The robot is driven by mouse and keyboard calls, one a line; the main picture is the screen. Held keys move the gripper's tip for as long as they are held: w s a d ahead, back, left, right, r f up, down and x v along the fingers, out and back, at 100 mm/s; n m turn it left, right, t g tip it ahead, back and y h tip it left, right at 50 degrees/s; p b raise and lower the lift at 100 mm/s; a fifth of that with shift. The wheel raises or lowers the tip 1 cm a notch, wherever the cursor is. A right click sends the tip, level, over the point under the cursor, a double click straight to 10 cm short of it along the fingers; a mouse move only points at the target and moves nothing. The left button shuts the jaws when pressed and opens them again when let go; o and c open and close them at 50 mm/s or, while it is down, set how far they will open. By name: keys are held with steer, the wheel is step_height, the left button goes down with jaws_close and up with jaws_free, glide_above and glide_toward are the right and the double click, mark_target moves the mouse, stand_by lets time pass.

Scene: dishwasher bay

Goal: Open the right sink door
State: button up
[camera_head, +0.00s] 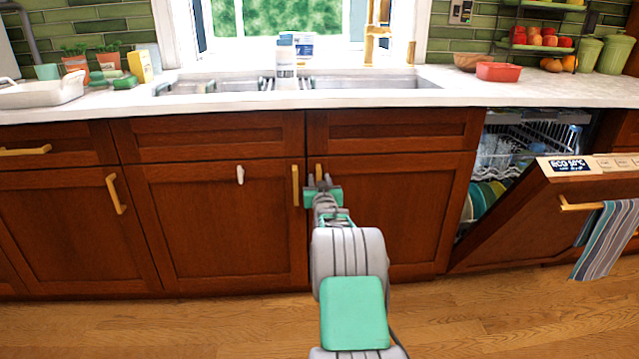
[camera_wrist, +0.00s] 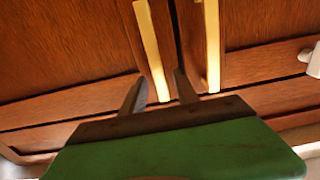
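The right sink door (camera_head: 400,215) is a shut brown wooden panel under the sink. Its upright gold handle (camera_head: 319,170) is near its left edge, partly hidden by my gripper (camera_head: 319,181). In the wrist view, which looks turned over, this handle (camera_wrist: 152,50) is the left one of two. My gripper's dark fingers (camera_wrist: 160,78) are open and apart, one on each side of the handle's near end. I cannot tell whether they touch it.
At the right, the dishwasher door (camera_head: 560,215) hangs partly open with a striped towel (camera_head: 606,240). The wooden floor is clear.

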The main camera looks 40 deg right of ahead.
steer(key=shift+c, duration=0.4)
jaws_close()
stand_by(0.9)
